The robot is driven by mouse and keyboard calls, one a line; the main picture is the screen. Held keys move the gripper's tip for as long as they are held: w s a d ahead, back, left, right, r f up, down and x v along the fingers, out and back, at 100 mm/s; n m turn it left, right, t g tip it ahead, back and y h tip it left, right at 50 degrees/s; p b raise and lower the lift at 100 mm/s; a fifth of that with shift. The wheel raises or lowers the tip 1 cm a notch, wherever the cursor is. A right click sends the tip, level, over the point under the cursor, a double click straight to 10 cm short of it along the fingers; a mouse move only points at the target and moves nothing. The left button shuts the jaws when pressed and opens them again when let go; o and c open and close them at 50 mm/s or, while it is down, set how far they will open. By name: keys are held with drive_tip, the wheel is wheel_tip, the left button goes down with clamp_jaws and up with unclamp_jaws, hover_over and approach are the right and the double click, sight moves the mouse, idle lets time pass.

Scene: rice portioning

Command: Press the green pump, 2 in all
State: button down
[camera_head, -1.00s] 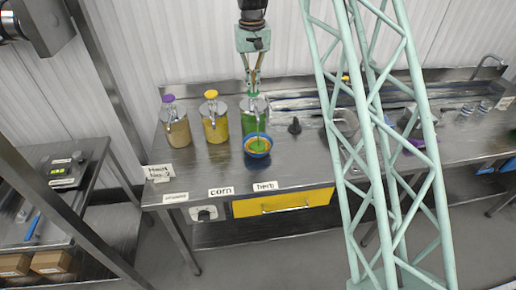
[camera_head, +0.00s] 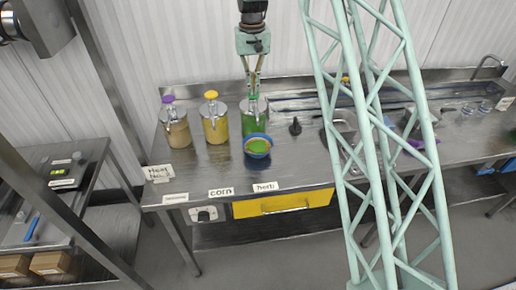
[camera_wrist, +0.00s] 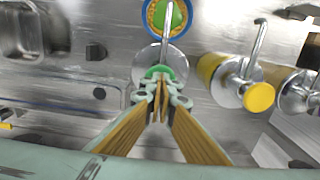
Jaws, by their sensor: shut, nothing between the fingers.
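The green pump (camera_head: 250,121) is a clear jar of green contents with a metal lid, at the right end of a row of three. Its green top (camera_wrist: 158,71) shows in the wrist view, with its metal spout reaching over the bowl. My gripper (camera_head: 253,92) is shut and empty, pointing down, with its fingertips at the pump top. In the wrist view my gripper (camera_wrist: 160,104) partly covers the green top; I cannot tell whether they touch. A blue bowl (camera_head: 258,154) stands in front of the pump, and green contents show in it.
A yellow-topped pump (camera_head: 214,125) and a purple-topped pump (camera_head: 175,127) stand to the left. A small black object (camera_head: 295,126) and a sink (camera_head: 347,137) are to the right. Labels, one reading "herb" (camera_head: 265,187), line the counter's front edge.

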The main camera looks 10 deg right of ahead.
drive_tip(key=shift+r+p, duration=1)
drive_tip(key=shift+r, duration=0.85)
drive_tip(key=shift+r, duration=0.1)
wheel_tip(320, 180, up, 6)
drive_tip(key=p, duration=0.3)
idle(0.5)
idle(0.5)
